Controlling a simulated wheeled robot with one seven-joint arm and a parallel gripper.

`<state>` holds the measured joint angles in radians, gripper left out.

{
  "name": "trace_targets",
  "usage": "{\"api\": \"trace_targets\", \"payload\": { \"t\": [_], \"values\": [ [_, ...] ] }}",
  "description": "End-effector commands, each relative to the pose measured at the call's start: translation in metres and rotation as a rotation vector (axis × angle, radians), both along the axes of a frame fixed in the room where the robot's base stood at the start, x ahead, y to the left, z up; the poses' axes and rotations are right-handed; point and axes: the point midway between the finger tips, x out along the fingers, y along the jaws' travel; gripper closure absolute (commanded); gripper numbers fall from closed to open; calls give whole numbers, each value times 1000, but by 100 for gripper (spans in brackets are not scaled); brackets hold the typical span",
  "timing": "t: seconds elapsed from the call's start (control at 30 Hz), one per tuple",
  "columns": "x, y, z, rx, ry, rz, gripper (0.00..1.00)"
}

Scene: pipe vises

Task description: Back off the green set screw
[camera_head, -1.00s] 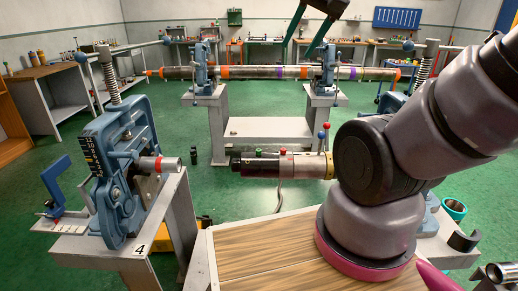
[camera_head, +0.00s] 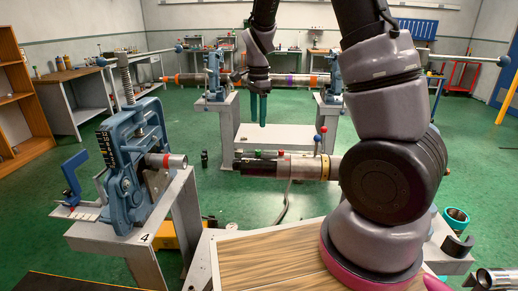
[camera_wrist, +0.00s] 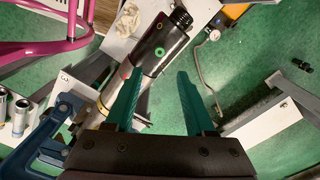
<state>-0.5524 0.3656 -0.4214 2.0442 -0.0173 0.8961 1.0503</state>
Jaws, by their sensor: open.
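The green set screw (camera_head: 258,153) stands on top of the dark end of a horizontal cylinder (camera_head: 300,166). In the wrist view the green set screw (camera_wrist: 159,52) shows as a small green ring on the dark cylinder (camera_wrist: 153,67). My gripper (camera_head: 258,124) has teal fingers pointing down, above the cylinder in the head picture. In the wrist view my gripper (camera_wrist: 160,74) is open and empty. The screw appears just past the fingertips, roughly between their lines. The distance from fingertips to screw is hard to tell.
A red knob (camera_head: 281,152) sits close beside the green screw, and a red-and-blue-tipped lever (camera_head: 319,140) stands to its right. A blue vise (camera_head: 133,170) stands on a bench at left. A long pipe (camera_head: 287,80) spans two vises behind. Green floor is open between.

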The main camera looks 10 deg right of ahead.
Motion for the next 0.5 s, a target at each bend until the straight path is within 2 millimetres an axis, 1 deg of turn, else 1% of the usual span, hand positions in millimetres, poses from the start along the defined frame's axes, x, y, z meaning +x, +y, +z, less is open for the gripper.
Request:
{"api": "trace_targets", "payload": {
  "t": [0.17, 0.5],
  "values": [
    [1, 0, -16, -8, 6, -8, 45],
    [0, -1, -79, -7, 7, -8, 45]
  ]
}}
